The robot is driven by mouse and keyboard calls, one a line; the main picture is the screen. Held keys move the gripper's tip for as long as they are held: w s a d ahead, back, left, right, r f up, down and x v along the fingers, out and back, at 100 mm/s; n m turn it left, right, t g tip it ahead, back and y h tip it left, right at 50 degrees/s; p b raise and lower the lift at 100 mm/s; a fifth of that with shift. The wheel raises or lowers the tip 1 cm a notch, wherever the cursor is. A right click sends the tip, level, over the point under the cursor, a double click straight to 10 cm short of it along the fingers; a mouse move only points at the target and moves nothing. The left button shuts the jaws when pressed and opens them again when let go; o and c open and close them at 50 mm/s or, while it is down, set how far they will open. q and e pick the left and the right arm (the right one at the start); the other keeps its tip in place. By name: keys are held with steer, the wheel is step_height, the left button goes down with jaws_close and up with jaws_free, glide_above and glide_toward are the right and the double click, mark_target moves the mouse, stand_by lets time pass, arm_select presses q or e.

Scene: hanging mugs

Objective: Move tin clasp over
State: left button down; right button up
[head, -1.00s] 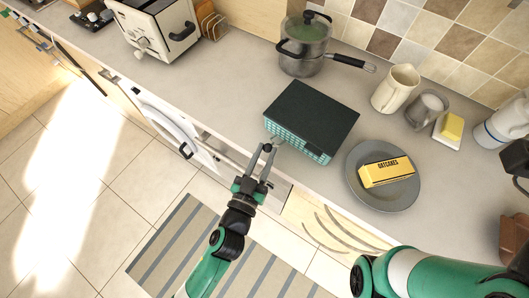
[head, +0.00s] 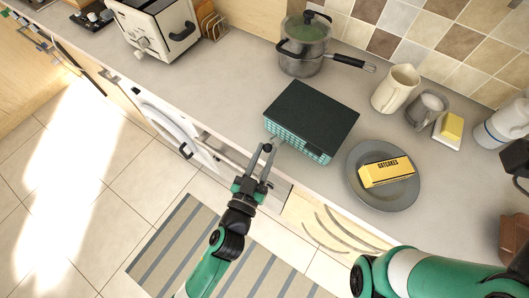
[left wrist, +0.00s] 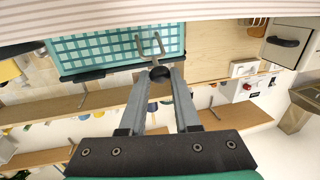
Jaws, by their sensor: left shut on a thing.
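The tin (head: 312,115) is a box with a dark lid and teal checked sides, shut, standing on the worktop near its front edge. Its metal clasp (left wrist: 150,46) is a small loop on the checked front side. My left gripper (head: 267,148) is at the tin's front left, by the clasp. In the left wrist view its fingers close on a dark round knob (left wrist: 160,74) just below the clasp's loop; I take it as part of the clasp. My right gripper is out of view; only my right arm shows at bottom right.
A grey plate (head: 370,198) with a yellow oatcakes packet (head: 387,172) is right of the tin. A pot (head: 303,50) stands behind it. A cream jug (head: 395,88), a mug (head: 427,109) and a butter dish (head: 447,143) are at right. The worktop left of the tin is clear.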

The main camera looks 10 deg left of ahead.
mark_target(270, 147)
arm_select(q)
steer(key=shift+r+p, duration=0.3)
steer(key=shift+p, duration=0.25)
steer(key=r+g+p, duration=0.1)
steer(key=p, duration=0.3)
steer(key=w+r+g+p, duration=0.1)
steer(key=p, duration=0.3)
steer(key=w+d+r+m+g+p, duration=0.1)
steer(key=g+p, duration=0.1)
steer(key=p, duration=0.2)
steer(key=shift+r+y+p, duration=0.2)
steer(key=shift+y+p, duration=0.15)
steer(key=shift+y, duration=0.05)
steer(key=shift+w+d+g+p, duration=0.15)
steer(key=shift+w+g+p, duration=0.25)
steer(key=shift+g, duration=0.1)
steer(key=shift+w+d+r+m+g+y, duration=0.25)
steer(key=shift+w+g+y, duration=0.25)
steer(key=shift+g, duration=0.3)
steer(key=c, duration=0.6)
jaws_free()
steer(key=shift+a, duration=0.1)
